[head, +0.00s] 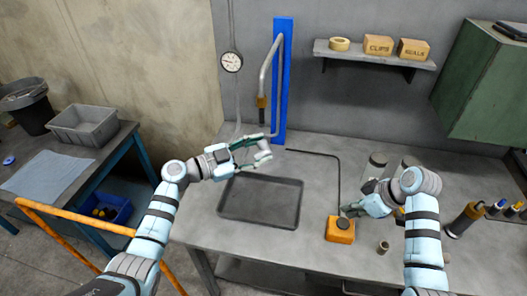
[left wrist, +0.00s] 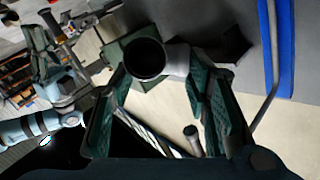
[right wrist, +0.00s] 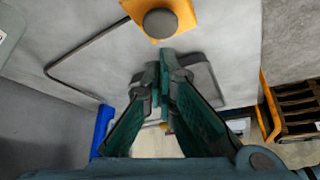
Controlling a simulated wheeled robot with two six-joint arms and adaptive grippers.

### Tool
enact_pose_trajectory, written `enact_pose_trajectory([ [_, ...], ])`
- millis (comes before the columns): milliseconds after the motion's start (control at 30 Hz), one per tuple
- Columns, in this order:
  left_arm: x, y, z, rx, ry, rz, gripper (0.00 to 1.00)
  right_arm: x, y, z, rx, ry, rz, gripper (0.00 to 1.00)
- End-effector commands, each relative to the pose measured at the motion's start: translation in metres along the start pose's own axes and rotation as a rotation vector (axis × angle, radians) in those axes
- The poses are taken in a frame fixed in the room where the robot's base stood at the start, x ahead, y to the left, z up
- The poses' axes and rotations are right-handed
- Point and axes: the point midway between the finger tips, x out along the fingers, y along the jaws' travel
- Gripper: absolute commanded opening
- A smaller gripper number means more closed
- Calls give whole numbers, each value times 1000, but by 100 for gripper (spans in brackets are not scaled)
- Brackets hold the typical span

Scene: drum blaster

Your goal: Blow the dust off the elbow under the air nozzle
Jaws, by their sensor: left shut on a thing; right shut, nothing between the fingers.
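My left gripper (head: 257,150) is shut on a pale grey pipe elbow (head: 263,156), held above the bench behind the tray. The left wrist view shows the elbow (left wrist: 177,60) between the fingers, its round dark opening facing the camera. The air nozzle (head: 261,102) hangs from a bent grey pipe on a blue post. In the head view the elbow appears just below the nozzle; exact alignment and any dust cannot be told. My right gripper (head: 349,210) is shut and empty beside an orange box (head: 340,236) with a dark round button (right wrist: 160,22); contact is not clear.
A dark shallow tray (head: 232,217) lies empty on the bench. A black line (head: 338,170) runs along the bench from the orange box towards the post. Cylinders (head: 375,165) stand behind my right gripper, and a small one (head: 383,247) in front. A shelf (head: 375,57) holds boxes.

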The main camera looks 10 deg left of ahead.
Motion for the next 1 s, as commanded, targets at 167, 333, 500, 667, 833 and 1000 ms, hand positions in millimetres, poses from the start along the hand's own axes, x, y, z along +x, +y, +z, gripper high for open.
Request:
enact_pose_trajectory([
  [167,0,0,0,0,1,0,8,-15,0,-8,-1,0,1,0],
  [333,0,0,0,0,1,0,8,-17,0,-9,0,0,0,0],
  [500,-1,1,-1,0,0,0,8,-18,0,-10,0,0,0,0],
  [667,-14,14,-6,0,-1,1,8,-25,0,-14,0,0,0,0],
  [833,-31,32,-12,1,-1,1,8,-31,0,-17,-1,0,0,0],
  [1000,-47,51,-18,1,-1,0,8,-33,0,-18,-1,0,0,0],
])
